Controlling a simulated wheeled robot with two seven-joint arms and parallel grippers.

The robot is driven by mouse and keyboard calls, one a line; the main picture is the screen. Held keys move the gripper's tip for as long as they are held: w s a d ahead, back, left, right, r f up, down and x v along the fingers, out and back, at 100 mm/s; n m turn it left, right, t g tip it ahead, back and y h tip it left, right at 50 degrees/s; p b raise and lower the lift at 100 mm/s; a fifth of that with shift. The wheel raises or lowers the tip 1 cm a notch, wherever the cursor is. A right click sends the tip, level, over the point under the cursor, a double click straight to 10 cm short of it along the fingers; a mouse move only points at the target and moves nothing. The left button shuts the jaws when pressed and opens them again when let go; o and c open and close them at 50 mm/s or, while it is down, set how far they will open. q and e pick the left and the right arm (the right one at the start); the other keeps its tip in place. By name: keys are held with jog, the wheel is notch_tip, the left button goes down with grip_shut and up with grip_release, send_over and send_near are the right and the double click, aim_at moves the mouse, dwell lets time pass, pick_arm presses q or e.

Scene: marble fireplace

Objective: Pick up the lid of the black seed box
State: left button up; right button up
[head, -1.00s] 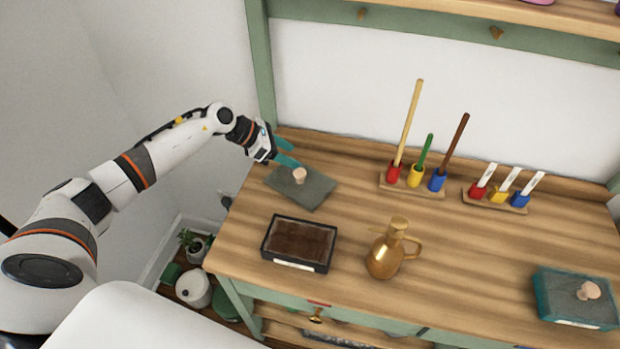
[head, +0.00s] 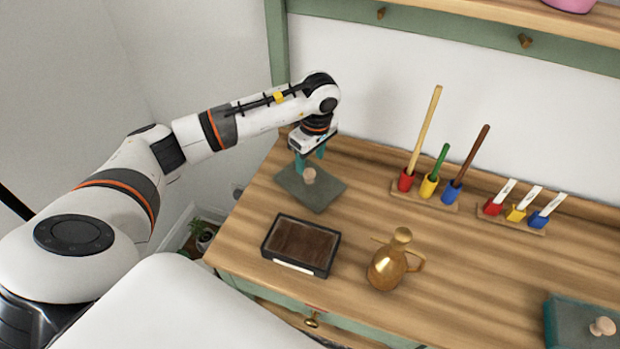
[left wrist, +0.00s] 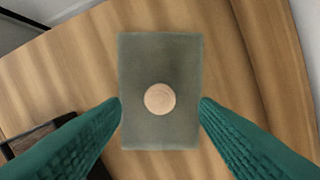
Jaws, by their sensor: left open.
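The lid (head: 297,188) is a flat dark grey-green slab with a round wooden knob (head: 309,176), lying on the wooden bench behind the black seed box (head: 327,258). The box stands open with brown soil in it. My left gripper (head: 310,164) is open and points down over the lid, near the knob. In the left wrist view the lid (left wrist: 160,55) lies below the parted teal fingers (left wrist: 160,103), with the knob (left wrist: 159,99) centred between them. I cannot tell the exact height of the fingertips above it. My right gripper is not in view.
A brass watering can (head: 385,268) stands right of the box. Colored tool holders (head: 425,197) and a marker rack (head: 512,220) stand at the back. A teal box with its lid on (head: 575,325) is at the lower right. The wall rises behind the bench.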

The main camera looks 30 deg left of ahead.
aim_at(309, 172)
pick_arm(q)
jog(key=shift+a+f+p, duration=0.2)
jog(key=shift+f+p, duration=0.35)
jog(key=shift+f, duration=2.4)
jog(key=c, duration=1.1)
